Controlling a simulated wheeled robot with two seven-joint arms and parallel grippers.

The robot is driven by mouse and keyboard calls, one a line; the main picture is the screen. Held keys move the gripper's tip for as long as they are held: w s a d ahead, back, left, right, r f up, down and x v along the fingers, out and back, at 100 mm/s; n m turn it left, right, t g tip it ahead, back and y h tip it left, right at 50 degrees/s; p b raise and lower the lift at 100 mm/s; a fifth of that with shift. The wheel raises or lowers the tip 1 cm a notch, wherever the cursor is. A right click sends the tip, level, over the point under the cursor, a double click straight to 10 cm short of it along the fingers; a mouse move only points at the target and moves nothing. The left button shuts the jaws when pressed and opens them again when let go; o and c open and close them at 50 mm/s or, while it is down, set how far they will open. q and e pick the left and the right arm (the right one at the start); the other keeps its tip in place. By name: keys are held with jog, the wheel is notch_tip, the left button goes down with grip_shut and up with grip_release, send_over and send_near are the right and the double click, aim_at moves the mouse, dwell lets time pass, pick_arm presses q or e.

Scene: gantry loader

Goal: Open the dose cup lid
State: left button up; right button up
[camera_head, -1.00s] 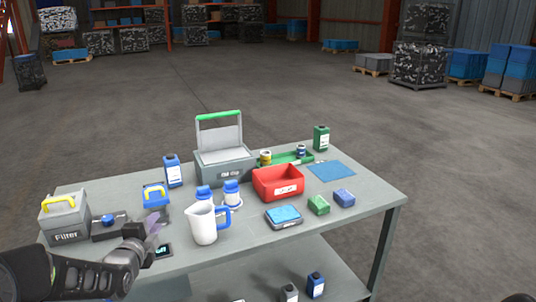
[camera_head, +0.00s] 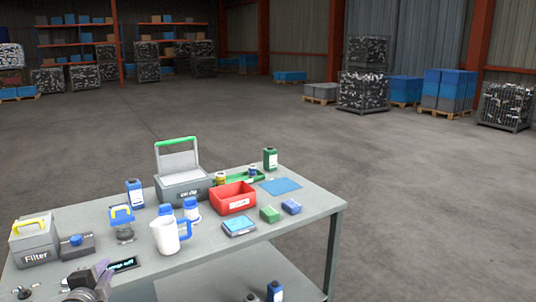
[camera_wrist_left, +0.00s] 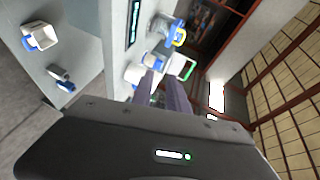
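A small clear cup (camera_head: 125,233) stands on the table. A blue flap with a yellow edge (camera_head: 121,214) stands up above it; this looks like the dose cup and its lid. The blue and yellow part also shows in the left wrist view (camera_wrist_left: 178,38). My left gripper (camera_head: 103,268) is low at the left front of the table, beside a small black display and apart from the cup. In the left wrist view its purple fingers (camera_wrist_left: 163,92) stand apart with nothing visible held between them. My right gripper is not in view.
A white pitcher (camera_head: 166,238) with a blue handle stands right of the cup. The black display (camera_head: 124,264) lies in front of it. A grey filter box (camera_head: 35,243) is at left. A grey green-handled box (camera_head: 183,188) and red bin (camera_head: 233,201) stand farther right.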

pick_arm(q)
jog(key=s+d+f+n+g+h+p, duration=0.2)
jog(key=s+d+f+n+g, duration=0.2)
jog(key=d+f+n, duration=0.5)
jog(key=s+d+f+n+g+h+p, duration=0.25)
jog(key=s+d+f+n, duration=0.2)
jog(key=d+f, duration=0.75)
jog(key=s+d+f+n+g+h+p, duration=0.1)
jog(key=s+d+f+g, duration=0.3)
jog(key=s+d, duration=0.5)
jog(key=s+d+f+g+h+p, duration=0.2)
jog(key=s+d+f+g+p, duration=0.1)
jog(key=s+d, duration=0.6)
notch_tip(320, 180, down, 2)
jog(key=s+g, duration=0.1)
jog(key=s, duration=0.1)
jog(key=shift+s+f+n, duration=0.15)
jog(key=shift+s+n, duration=0.2)
jog(key=shift+h, duration=0.25)
jog(key=shift+c, duration=0.2)
